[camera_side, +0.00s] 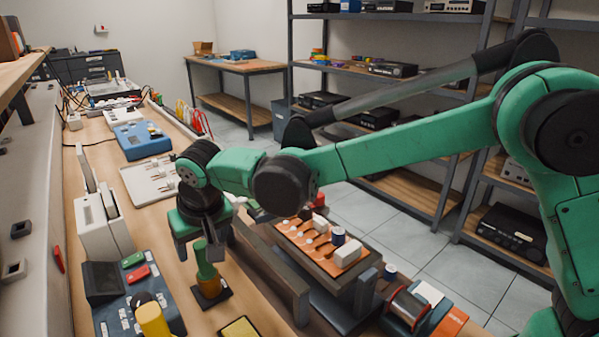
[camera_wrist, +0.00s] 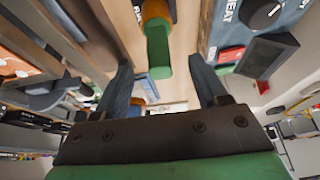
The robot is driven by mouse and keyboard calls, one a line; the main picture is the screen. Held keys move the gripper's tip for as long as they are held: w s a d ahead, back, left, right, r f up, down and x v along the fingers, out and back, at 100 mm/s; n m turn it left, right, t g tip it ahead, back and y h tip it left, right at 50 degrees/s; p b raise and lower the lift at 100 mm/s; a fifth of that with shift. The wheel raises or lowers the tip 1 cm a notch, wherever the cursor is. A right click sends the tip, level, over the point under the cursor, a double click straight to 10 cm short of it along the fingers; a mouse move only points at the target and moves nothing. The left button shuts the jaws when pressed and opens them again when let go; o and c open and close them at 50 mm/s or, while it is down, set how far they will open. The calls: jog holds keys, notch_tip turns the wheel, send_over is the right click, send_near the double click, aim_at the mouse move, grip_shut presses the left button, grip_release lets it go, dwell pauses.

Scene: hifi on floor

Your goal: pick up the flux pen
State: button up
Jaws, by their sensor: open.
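The upright pen-like thing, which I take to be the flux pen (camera_side: 205,270), has a green upper part and an orange-brown lower part. It stands on a small dark base (camera_side: 211,293) on the bench in the side view. In the wrist view the flux pen (camera_wrist: 158,52) shows ahead, in line with the gap between my fingers. My gripper (camera_side: 202,247) is open above and around its top in the side view; contact cannot be told. In the wrist view my gripper (camera_wrist: 161,75) has its two dark fingers apart, with nothing clamped.
A yellow cylinder (camera_side: 153,320) and a dark grey-blue device (camera_side: 104,285) with red and green buttons stand close in front. A wooden-barred fixture with an orange board (camera_side: 300,237) is at the right. A white upright unit (camera_side: 100,225) stands at the left.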

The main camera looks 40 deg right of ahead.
aim_at(203, 259)
jog(key=shift+x, duration=2.9)
grip_shut()
